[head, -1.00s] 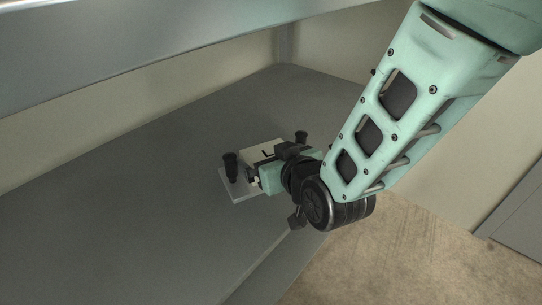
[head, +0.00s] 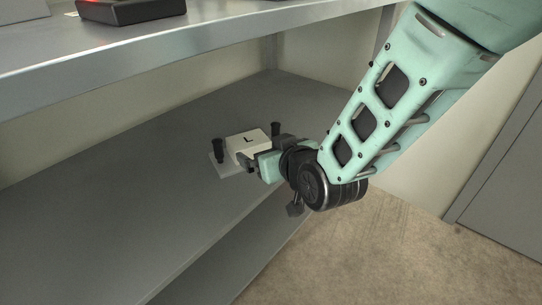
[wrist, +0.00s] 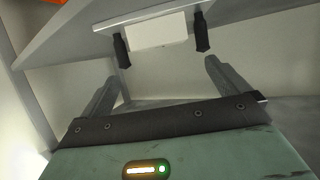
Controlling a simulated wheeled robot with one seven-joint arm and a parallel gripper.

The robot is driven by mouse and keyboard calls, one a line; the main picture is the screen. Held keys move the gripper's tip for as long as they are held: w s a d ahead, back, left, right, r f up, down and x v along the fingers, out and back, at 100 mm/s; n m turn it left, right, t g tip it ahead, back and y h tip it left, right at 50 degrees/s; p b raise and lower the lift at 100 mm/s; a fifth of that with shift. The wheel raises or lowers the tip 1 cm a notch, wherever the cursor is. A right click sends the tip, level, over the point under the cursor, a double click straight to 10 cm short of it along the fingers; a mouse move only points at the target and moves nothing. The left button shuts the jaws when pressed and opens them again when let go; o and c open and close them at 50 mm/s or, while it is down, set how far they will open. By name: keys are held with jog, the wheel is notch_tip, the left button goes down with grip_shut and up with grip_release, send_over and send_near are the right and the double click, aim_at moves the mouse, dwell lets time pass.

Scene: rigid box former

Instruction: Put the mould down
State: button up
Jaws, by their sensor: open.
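The mould (head: 240,143) is a pale block marked "L" on a thin light plate with two black upright handles. It appears to sit flat on the grey lower shelf (head: 130,190), near its front edge. The mould also shows at the top of the wrist view (wrist: 158,33), with a black handle at each side of the block. My gripper (head: 247,163) is at the near side of the mould. In the wrist view the two fingers (wrist: 169,72) are spread wide with nothing between them, and the mould is beyond their tips. My gripper hides part of the plate's near edge in the head view.
An upper shelf (head: 190,48) runs above, with a black device (head: 130,10) with a red light on it. A wall stands behind the lower shelf. Another shelf level (head: 235,255) shows below. The lower shelf is bare left of the mould.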

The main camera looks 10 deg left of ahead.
jog(key=shift+s+d+r, duration=0.1)
jog(key=shift+s+d, duration=0.1)
jog(key=shift+s, duration=0.05)
jog(key=shift+d, duration=0.1)
jog(key=s+d+r+g+h, duration=0.3)
jog(key=s+d+g+h, duration=0.4)
jog(key=s+d, duration=1.5)
jog(key=s+g, duration=0.2)
jog(key=g, duration=0.1)
jog(key=shift+s+d+g+h, duration=0.25)
jog(key=shift+d+g+h, duration=0.05)
jog(key=shift+d+g, duration=0.1)
jog(key=shift+r, duration=0.15)
notch_tip(320, 180, up, 40)
jog(key=p, duration=4)
jog(key=shift+r+p, duration=0.25)
jog(key=shift+p, duration=0.05)
